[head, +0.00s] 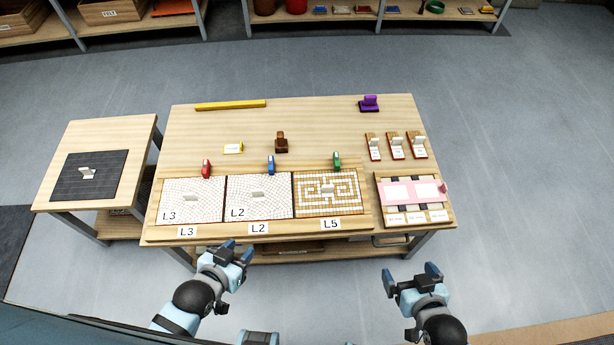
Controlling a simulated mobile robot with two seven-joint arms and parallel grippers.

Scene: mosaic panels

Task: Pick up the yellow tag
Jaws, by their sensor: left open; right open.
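The yellow tag (233,148) seems to be the small pale card with a yellow end, lying on the wooden table (315,118) left of the brown stamp-like block. Its lettering is too small to read. My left gripper (237,250) is open and empty in front of the table's near edge, below the L2 label and well short of the tag. My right gripper (411,274) is open and empty over the floor, in front of the table's right part. Nothing covers the tag.
Mosaic panels L3 (191,211), L2 (259,208) and L5 (328,205) line the near edge, with red, blue and green upright pieces behind them. A brown block (281,144) stands near the tag. A yellow bar (231,105) lies behind. A pink-topped tray (412,217) sits right.

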